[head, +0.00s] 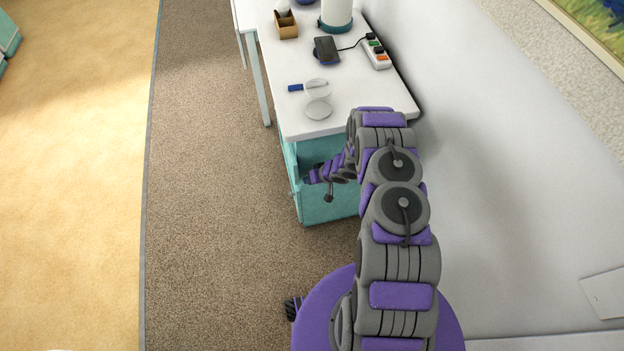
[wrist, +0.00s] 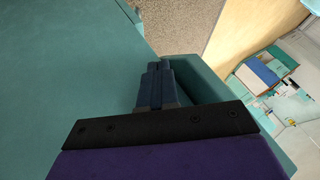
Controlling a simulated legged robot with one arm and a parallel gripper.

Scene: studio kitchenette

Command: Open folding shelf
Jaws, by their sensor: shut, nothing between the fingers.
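A teal unit (head: 328,207), which I take for the folding shelf, stands under the near end of the white table. My gripper (head: 308,179) is at the unit's left front edge, partly hidden by my own arm. In the wrist view my gripper (wrist: 157,67) has its two dark blue fingers together and empty. A broad flat teal panel (wrist: 70,70) fills the left of that view, and a narrower teal wall (wrist: 208,82) lies just right of the fingers. I cannot tell whether the fingertips touch either surface.
A white wall (head: 500,160) bounds the right. The brown carpet (head: 205,200) left of the unit is clear.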

